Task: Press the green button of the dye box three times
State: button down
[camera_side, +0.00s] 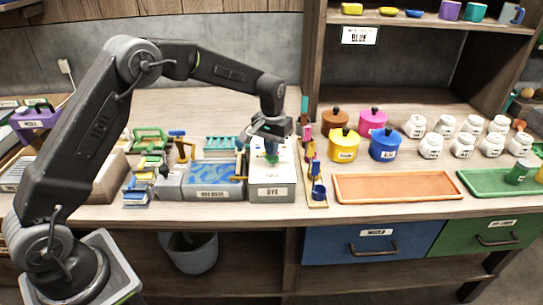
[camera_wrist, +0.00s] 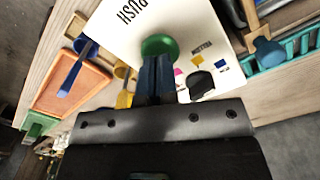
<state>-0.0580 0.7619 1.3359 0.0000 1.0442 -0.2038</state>
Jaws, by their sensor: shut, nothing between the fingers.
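The dye box (camera_side: 272,193) is a pale box with a DYE label on the front, standing on the bench at the middle. My gripper (camera_side: 270,150) points down over its top. The green button (camera_wrist: 160,46) is round and sits on the white top of the box in the wrist view. My shut, empty fingers (camera_wrist: 156,72) are right at the button and hide part of it. I cannot tell whether they touch it or press it down. In the side view only a bit of green shows under the fingertips.
A black knob (camera_wrist: 201,82) and small colour squares are on the box top beside the button. A blue-topped box (camera_side: 214,180) stands left of the dye box. A rack with blue scoops (camera_side: 317,190) and an orange tray (camera_side: 390,187) lie to the right. Lidded pots (camera_side: 344,145) stand behind.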

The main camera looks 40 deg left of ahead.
jog(key=shift+f, duration=1.2)
jog(key=shift+r, duration=1.2)
jog(key=shift+f, duration=1.2)
jog(key=shift+r, duration=1.2)
